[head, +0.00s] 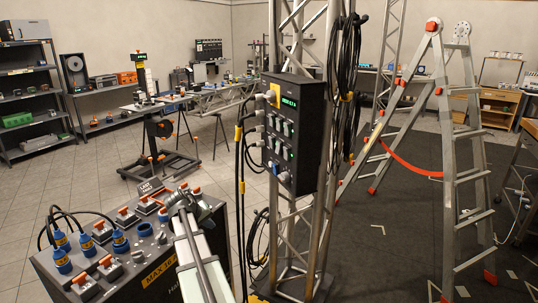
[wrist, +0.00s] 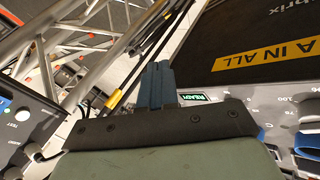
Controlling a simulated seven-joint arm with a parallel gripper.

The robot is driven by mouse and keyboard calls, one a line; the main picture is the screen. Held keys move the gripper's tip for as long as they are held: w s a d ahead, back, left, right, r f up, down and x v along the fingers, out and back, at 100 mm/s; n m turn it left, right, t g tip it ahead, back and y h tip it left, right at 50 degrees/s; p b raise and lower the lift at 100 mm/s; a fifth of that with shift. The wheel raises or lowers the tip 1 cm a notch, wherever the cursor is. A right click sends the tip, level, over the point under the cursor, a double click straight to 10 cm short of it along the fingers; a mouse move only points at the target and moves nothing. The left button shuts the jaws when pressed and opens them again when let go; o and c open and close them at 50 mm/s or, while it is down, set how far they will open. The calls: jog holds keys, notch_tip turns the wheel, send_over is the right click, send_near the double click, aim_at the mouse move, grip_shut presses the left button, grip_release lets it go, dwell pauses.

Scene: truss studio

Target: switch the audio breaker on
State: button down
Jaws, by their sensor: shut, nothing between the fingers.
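A dark breaker console (head: 160,270) stands at the lower left of the head view, with several orange-tipped switches (head: 103,262) on its top. I cannot tell which switch is the audio breaker or how it is set. The console's dark face with a yellow label (wrist: 265,62) shows upside down at the right of the wrist view. My gripper (wrist: 163,68) shows its blue-grey fingers shut together and empty in the wrist view, near a green READY label (wrist: 192,98). In the head view my arm covers the right part of the console.
A dark box with sockets (head: 307,140) hangs on the metal truss (head: 325,235) right of the console. Blue plugs with cables (head: 62,262) rise from the console's left side. A stepladder (head: 447,130) stands at the right. A dark panel marked TEST (wrist: 25,118) shows at the wrist view's left.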

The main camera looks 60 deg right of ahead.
aim_at(277, 152)
jog(key=s+d+r+g+h, duration=0.2)
jog(key=d+r+g, duration=0.1)
jog(key=r, duration=0.5)
jog(key=s+d+r+g+h, duration=0.2)
jog(key=d+r+g, duration=0.1)
jog(key=r, duration=0.5)
jog(key=s+d+r+g+h, duration=0.2)
jog(key=d+r+g, duration=0.1)
jog(key=r, duration=0.6)
jog(key=shift+d+m, duration=0.25)
jog(key=shift+m, duration=0.15)
jog(key=x, duration=1.4)
jog(key=shift+w+d+r, duration=0.1)
jog(key=shift+r, duration=0.1)
